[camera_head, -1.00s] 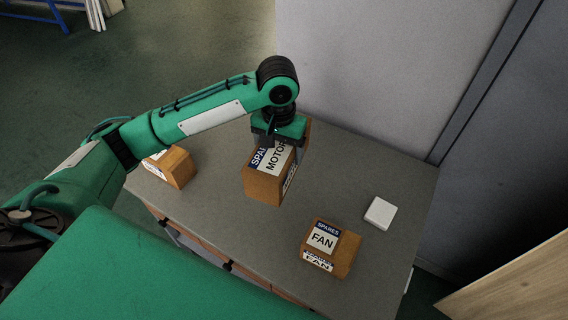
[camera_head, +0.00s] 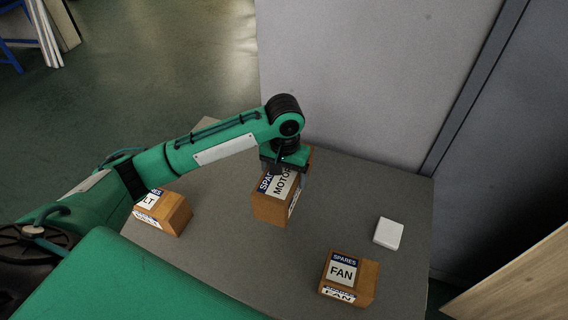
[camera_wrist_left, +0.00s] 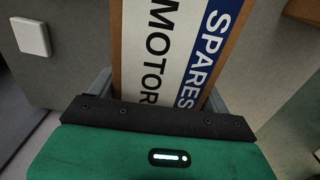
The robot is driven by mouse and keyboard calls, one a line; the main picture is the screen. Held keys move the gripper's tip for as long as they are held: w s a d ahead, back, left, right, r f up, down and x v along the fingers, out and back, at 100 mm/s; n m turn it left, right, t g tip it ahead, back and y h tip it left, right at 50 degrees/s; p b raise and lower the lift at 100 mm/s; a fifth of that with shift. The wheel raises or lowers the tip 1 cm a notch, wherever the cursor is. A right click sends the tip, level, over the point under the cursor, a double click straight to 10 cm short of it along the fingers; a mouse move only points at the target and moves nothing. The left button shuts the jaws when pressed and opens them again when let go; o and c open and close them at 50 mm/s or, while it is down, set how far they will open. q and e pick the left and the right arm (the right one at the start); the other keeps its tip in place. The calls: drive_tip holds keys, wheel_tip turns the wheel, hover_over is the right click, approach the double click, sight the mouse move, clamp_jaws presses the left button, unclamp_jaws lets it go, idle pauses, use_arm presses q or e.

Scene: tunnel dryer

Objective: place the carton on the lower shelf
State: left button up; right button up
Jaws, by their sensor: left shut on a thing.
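The brown carton labelled SPARES MOTOR (camera_head: 274,208) is upright at the middle of the grey table (camera_head: 240,255) in the head view. My left gripper (camera_head: 285,170) comes down on it from above and is shut on it. In the left wrist view the carton's white and blue label (camera_wrist_left: 172,45) fills the space between the two fingers of the gripper (camera_wrist_left: 158,88). I cannot tell whether the carton's base touches the table. No lower shelf can be made out, and my right gripper is not in view.
A FAN carton (camera_head: 362,285) stands on the table at the right front, with a small white block (camera_head: 388,232) behind it. Another carton (camera_head: 176,216) stands at the left, partly behind my arm. A pale wall (camera_head: 370,80) rises behind the table. A wooden panel (camera_head: 520,285) is at the right.

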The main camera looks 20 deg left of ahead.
use_arm(q)
wheel_tip(320, 180, down, 8)
drive_tip(key=shift+r+p, duration=0.1)
drive_tip(key=shift+p, duration=0.4)
wheel_tip(320, 180, down, 5)
drive_tip(key=shift+r+p, duration=0.2)
drive_tip(key=shift+p, duration=0.1)
drive_tip(key=shift+f, duration=0.2)
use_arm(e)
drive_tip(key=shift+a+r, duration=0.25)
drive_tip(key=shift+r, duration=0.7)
use_arm(q)
drive_tip(key=shift+f, duration=0.1)
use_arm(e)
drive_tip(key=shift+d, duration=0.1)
use_arm(q)
drive_tip(key=o, duration=1.7)
drive_tip(key=shift+f, duration=0.15)
drive_tip(key=shift+o, duration=1.4)
